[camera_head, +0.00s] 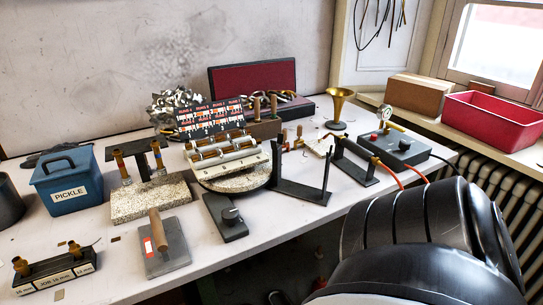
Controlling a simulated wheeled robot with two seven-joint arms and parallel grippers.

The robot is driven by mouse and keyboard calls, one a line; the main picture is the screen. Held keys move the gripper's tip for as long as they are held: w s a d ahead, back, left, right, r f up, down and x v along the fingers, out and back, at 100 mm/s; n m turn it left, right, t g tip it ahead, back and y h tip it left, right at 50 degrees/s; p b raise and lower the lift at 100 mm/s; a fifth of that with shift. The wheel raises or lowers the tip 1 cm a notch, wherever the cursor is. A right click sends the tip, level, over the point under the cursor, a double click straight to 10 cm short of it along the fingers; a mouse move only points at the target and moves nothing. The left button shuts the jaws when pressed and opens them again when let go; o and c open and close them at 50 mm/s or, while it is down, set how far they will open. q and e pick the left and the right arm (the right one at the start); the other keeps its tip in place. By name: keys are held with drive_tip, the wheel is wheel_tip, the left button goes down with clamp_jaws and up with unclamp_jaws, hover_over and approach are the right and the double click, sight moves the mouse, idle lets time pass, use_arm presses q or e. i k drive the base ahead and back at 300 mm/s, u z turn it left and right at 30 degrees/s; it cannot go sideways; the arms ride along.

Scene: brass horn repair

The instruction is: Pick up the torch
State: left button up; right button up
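What looks like the torch (358,149) is a dark, slim tool lying across a low black stand (355,175) right of the bench's middle. The details are too small to be sure. A large black part of my arm fills the lower right, in front of the bench. Neither of my grippers shows.
A black two-post stand (301,190) stands left of the torch, near the front edge. A brass funnel-like piece (338,105) stands behind. A blue PICKLE box (67,182), granite block (150,200) and grey plate (167,251) are left. A red bin (491,121) sits right.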

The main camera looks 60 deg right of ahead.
sight(363, 154)
drive_tip(key=z, duration=2.5)
